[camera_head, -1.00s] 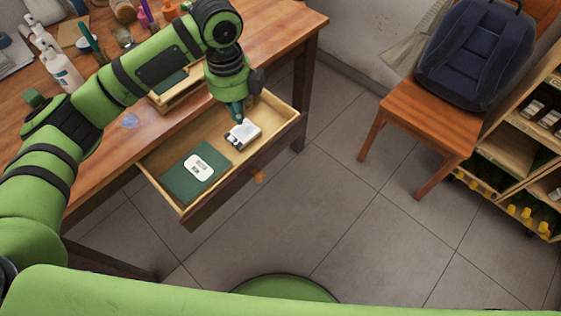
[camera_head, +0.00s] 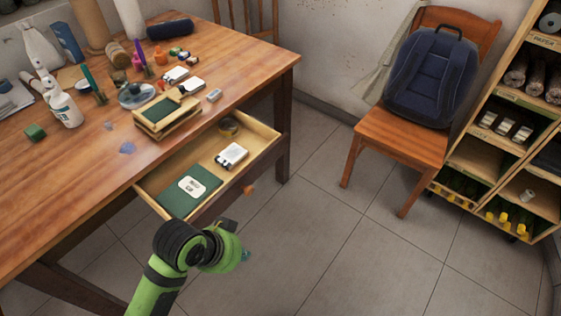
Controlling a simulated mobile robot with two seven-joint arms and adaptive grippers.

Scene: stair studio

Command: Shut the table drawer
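The table drawer (camera_head: 265,158) is pulled out from the wooden table (camera_head: 95,165). It holds a dark green book (camera_head: 172,201) with a white label, a small white box (camera_head: 231,156) and a round item (camera_head: 228,127) at the back. A small orange knob (camera_head: 249,190) shows at the drawer's front. My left gripper (camera_head: 245,255) is outside the drawer, in front of and below its front panel in the picture, apart from the knob. Its fingers are mostly hidden by the wrist; only a teal tip shows, so open or shut is unclear. My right gripper is out of view.
A wooden box (camera_head: 168,118) with green and white items sits on the tabletop above the drawer, among bottles and small objects. A chair (camera_head: 390,140) with a blue backpack (camera_head: 432,78) and a shelf (camera_head: 510,150) stand at the right. The floor (camera_head: 310,235) between is clear.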

